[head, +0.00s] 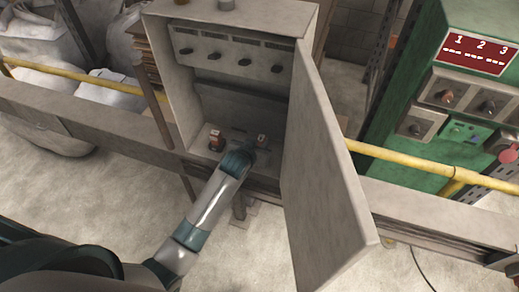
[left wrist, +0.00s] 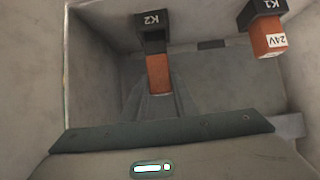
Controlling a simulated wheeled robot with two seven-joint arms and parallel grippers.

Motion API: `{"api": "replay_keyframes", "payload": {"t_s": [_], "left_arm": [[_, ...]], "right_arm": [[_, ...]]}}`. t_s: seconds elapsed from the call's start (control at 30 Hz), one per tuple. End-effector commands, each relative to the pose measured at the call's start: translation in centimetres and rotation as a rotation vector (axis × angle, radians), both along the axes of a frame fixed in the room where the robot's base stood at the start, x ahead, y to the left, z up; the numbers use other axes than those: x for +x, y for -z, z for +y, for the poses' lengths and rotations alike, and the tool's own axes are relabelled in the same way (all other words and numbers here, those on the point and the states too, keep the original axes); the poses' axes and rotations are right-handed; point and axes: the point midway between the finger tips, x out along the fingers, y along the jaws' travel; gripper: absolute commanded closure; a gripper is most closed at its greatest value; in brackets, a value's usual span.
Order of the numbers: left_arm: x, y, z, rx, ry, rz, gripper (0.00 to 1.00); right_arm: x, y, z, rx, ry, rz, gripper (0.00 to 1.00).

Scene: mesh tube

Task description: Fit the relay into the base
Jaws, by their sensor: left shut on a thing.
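An orange relay (left wrist: 159,75) shows in the left wrist view, lined up with a black base marked K2 (left wrist: 152,34). Its near end meets the grey fingers of my left gripper (left wrist: 157,101), which are shut on it. Relay and K2 base appear to touch or overlap; I cannot tell whether the relay is seated. In the head view my left gripper (head: 260,150) reaches into the open cabinet, at the orange-and-white piece (head: 262,138). Another orange relay marked 24V (left wrist: 268,41) sits on a black base marked K1 (left wrist: 262,10). My right gripper is not in view.
The grey cabinet (head: 171,75) has a row of black knobs (head: 214,59) above its lower compartment. Its open door (head: 325,165) stands to the right of my arm. A yellow rail (head: 405,162) and green machine (head: 405,95) are further right.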

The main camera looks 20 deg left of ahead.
Motion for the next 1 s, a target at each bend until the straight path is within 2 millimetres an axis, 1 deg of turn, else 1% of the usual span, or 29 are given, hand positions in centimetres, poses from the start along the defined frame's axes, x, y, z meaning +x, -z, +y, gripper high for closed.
{"api": "replay_keyframes", "payload": {"t_s": [0.2, 0.3, 0.77, 0.8, 0.83, 0.87, 1.0], "left_arm": [[-0.1, 2.7, 0.0, 0.002, 0.000, 0.004, 1.00], [-0.1, 3.5, 0.0, 0.001, 0.001, 0.003, 1.00], [0.0, 4.0, 0.0, -0.001, 0.001, 0.000, 1.00], [-0.1, 3.9, 0.0, 0.000, 0.001, 0.000, 0.65], [-0.1, 3.9, 0.0, 0.001, 0.001, 0.001, 0.57], [-0.1, 3.9, 0.0, 0.001, 0.001, 0.001, 0.55], [-0.1, 3.9, 0.0, 0.001, 0.001, 0.001, 0.55]], "right_arm": [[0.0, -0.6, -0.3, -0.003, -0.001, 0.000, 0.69], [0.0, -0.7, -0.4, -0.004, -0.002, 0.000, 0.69], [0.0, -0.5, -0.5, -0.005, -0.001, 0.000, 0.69], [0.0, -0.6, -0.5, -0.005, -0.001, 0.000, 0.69], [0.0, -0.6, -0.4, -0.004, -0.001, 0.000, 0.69], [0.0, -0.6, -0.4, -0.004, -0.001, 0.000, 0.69], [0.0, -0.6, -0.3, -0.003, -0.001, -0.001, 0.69]]}}
